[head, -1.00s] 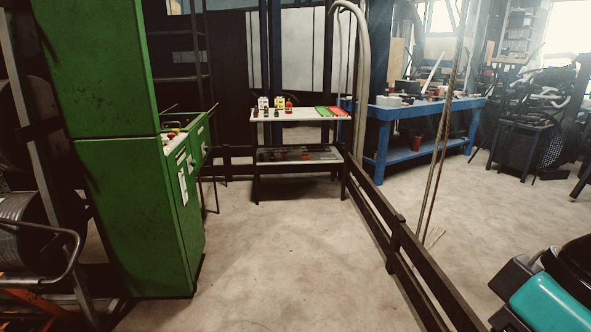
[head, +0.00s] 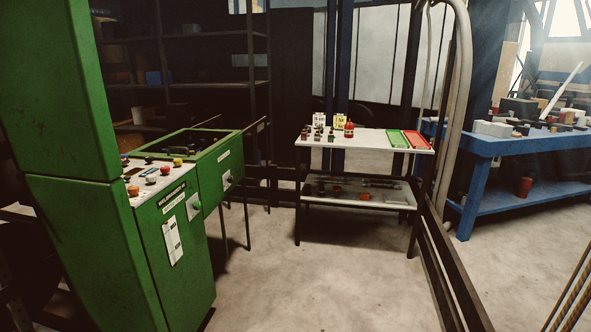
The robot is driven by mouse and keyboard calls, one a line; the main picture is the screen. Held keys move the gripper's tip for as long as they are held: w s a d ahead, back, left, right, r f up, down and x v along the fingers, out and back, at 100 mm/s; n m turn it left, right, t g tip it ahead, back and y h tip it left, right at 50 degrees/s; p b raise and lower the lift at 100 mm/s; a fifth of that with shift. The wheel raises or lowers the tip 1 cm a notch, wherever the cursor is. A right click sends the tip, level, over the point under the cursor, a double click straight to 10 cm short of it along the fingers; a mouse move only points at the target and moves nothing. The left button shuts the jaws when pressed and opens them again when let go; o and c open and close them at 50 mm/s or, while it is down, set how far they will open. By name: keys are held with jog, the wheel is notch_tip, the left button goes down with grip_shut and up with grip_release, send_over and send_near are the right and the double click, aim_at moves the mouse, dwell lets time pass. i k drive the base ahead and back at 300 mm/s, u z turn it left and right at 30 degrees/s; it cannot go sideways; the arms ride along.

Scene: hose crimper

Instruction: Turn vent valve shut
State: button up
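The green hose crimper (head: 125,235) stands at the left in the head view. Its tall cabinet is nearest, and a lower open-topped section (head: 200,150) extends behind it. A light panel (head: 155,180) on top carries several red, yellow and dark knobs or buttons. Small round fittings sit on its right side, one green (head: 197,206) and one on a pale plate (head: 227,180). I cannot tell which part is the vent valve, or whether it is open or shut. My gripper is not in view.
A white-topped table (head: 360,142) ahead holds small parts, a red bottle (head: 349,130), a green tray (head: 397,139) and a red tray (head: 418,139). A blue workbench (head: 500,145) stands right, behind a dark rail (head: 450,285).

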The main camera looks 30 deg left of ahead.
aim_at(164, 170)
jog(key=u, duration=0.55)
jog(key=i, duration=1.5)
jog(key=u, duration=1.5)
jog(key=i, duration=0.8)
jog(key=u, duration=0.4)
